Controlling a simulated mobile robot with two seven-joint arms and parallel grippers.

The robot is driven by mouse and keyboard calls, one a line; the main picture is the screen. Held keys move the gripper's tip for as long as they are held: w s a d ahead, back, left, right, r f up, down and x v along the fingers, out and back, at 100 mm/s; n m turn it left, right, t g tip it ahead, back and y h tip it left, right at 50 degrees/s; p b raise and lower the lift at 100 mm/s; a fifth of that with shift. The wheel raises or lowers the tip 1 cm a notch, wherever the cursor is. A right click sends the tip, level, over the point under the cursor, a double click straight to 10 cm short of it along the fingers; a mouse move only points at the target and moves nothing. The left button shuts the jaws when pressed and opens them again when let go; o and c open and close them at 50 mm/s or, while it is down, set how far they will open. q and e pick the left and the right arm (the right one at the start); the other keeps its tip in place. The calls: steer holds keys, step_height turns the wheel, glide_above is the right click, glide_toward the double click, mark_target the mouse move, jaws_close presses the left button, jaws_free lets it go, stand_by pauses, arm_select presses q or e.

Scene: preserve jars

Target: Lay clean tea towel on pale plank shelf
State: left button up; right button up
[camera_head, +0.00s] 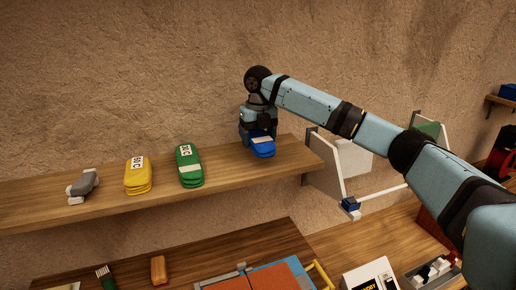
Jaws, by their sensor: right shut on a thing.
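My right gripper (258,132) reaches over the right part of the wooden plank shelf (105,207) from above. It is shut on a blue, rounded, layered bundle (263,148), which may be the tea towel; the gripper hides its rear part. The bundle is at or just above the shelf board, near the right end; I cannot tell whether it touches. My left gripper is not in view.
On the same shelf stand a green labelled stack (189,168), a yellow labelled stack (138,178) and a grey object (83,186). A white frame (335,170) stands right of the shelf. A lower wooden surface (225,246) holds several items.

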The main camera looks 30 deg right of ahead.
step_height(320, 180, down, 4)
steer(key=shift+r+p, duration=0.2)
steer(key=shift+p, duration=0.6)
steer(key=shift+w+f, duration=0.15)
steer(key=shift+f, duration=0.35)
steer(key=o, duration=0.9)
steer(key=shift+o, duration=0.2)
